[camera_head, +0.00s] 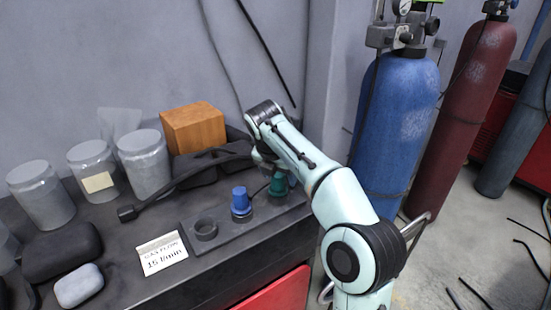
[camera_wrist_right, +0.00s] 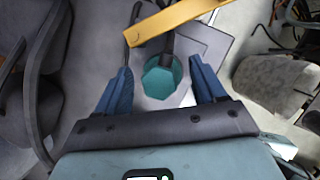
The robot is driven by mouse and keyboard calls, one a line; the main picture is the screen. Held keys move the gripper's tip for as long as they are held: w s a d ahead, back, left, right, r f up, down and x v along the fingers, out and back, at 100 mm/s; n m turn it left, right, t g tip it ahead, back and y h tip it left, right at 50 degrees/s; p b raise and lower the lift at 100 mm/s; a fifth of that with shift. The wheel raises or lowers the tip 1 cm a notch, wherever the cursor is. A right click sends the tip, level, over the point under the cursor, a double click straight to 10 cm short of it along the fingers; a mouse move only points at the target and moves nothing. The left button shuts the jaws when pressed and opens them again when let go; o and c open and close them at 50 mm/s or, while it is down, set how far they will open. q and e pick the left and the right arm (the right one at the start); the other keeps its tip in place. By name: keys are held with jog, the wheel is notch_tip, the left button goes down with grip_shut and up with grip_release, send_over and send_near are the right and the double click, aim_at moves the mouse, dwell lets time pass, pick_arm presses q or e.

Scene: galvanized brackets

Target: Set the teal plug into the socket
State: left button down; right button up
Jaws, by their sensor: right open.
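The teal plug (camera_head: 280,184) stands at the right end of a dark base plate (camera_head: 225,241) on the bench, partly hidden by my right arm. Beside it on the plate are a blue plug (camera_head: 241,203) and a dark ring-shaped socket (camera_head: 206,230), which looks empty. My right gripper (camera_wrist_right: 160,66) is open, its two blue fingers on either side of the teal plug (camera_wrist_right: 162,78) in the wrist view. Clear gaps show between the fingers and the plug. A dark stem or cable rises from the plug. My left gripper is not in view.
Behind are a wooden block (camera_head: 194,128), glass jars (camera_head: 146,163) and a dark cable (camera_head: 187,177) with a blocky end. A flow card (camera_head: 162,252) stands left of the plate. Black (camera_head: 62,252) and grey (camera_head: 79,286) cases lie left. Gas cylinders (camera_head: 395,120) stand right.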

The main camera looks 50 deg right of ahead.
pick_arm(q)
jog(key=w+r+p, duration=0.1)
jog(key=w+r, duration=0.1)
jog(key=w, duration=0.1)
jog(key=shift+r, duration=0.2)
pick_arm(e)
jog(key=v, duration=1.2)
jog(key=shift+w, duration=0.1)
